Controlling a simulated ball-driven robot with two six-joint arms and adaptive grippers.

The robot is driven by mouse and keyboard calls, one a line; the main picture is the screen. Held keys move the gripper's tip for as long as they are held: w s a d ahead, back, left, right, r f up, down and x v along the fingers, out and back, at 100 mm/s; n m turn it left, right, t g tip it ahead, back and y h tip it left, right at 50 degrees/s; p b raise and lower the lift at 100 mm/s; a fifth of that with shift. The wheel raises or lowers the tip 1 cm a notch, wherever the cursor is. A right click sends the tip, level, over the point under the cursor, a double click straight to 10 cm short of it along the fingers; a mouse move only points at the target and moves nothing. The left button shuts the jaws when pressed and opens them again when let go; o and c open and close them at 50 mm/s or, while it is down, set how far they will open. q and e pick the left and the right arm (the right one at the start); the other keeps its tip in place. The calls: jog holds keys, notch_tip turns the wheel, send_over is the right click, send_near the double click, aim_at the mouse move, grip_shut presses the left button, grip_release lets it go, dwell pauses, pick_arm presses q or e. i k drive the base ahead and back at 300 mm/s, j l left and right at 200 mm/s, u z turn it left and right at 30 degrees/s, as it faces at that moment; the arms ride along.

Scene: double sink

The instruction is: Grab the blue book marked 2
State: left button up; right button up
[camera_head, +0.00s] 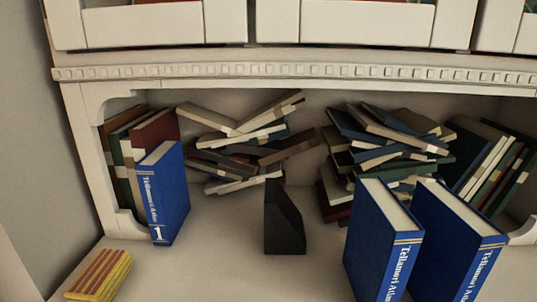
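Three blue books stand upright on the pale shelf. The one at the left (170,190) shows a white 1 low on its spine. Two more stand side by side at the lower right, a nearer-to-middle blue book (375,240) and a far-right blue book (450,243). Both spines show the start of "Tellamari Atlas", but their lower ends are cut off by the frame, so I cannot tell which is marked 2. Neither of my grippers is in view.
A dark upright wedge (284,222), perhaps a bookend, stands mid-shelf. Messy book piles (240,145) (385,140) lie behind, with leaning books (490,160) at the right. A yellow and red striped stack (100,275) lies at the front left. The front middle is clear.

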aim_at(384, 241)
jog(key=k+j+z, duration=0.15)
jog(key=z, duration=0.25)
jog(key=k+j+z, duration=0.15)
jog(key=z, duration=0.2)
jog(key=k+z, duration=0.15)
jog(key=z, duration=0.25)
